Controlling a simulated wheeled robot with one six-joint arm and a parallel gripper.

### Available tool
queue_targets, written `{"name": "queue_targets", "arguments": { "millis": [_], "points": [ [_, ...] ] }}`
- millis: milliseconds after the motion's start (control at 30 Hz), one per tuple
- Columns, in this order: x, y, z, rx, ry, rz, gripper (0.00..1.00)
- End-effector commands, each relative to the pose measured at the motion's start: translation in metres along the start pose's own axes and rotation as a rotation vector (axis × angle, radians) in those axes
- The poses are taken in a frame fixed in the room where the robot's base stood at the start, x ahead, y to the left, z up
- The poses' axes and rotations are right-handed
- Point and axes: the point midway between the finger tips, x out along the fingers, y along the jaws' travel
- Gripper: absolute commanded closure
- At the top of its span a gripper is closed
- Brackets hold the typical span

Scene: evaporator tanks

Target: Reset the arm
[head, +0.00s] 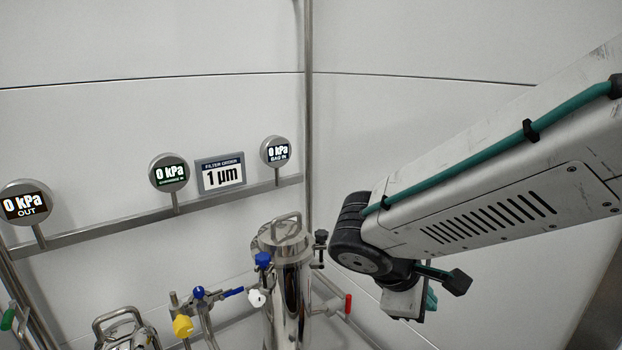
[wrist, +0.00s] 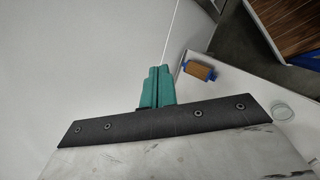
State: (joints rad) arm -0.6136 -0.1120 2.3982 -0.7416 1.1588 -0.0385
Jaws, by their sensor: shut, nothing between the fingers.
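My arm reaches in from the right in the head view, with a green cable along it. My gripper (head: 431,299) hangs at its end, partly hidden behind the dark wrist joint. The gripper's green fingers (wrist: 157,88) also show in the wrist view, close together and shut with nothing between them. The gripper is apart from the steel filter housing (head: 290,290), to the right of it.
Gauges (head: 168,172) on a wall rail read 0 kPa, beside a 1 µm sign (head: 221,173). Valves with blue (head: 263,259), yellow (head: 183,326) and red (head: 348,304) handles stand low. The wrist view shows a brown block (wrist: 199,71) and a clear round dish (wrist: 282,111) on a white surface.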

Motion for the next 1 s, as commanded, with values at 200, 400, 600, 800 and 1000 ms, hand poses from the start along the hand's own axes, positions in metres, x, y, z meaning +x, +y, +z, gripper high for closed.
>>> {"name": "queue_targets", "arguments": {
  "millis": [200, 400, 600, 800, 1000],
  "points": [
    [0.0, -0.015, 0.098, 0.471, 0.035, -0.301, 1.0],
    [-0.016, -0.045, 0.145, 0.834, 0.115, -0.519, 1.0],
    [-0.029, -0.062, 0.159, 1.032, 0.185, -0.63, 1.0],
    [-0.033, -0.066, 0.16, 1.069, 0.201, -0.654, 1.0],
    [-0.033, -0.065, 0.16, 1.067, 0.2, -0.652, 1.0]
  ]
}}
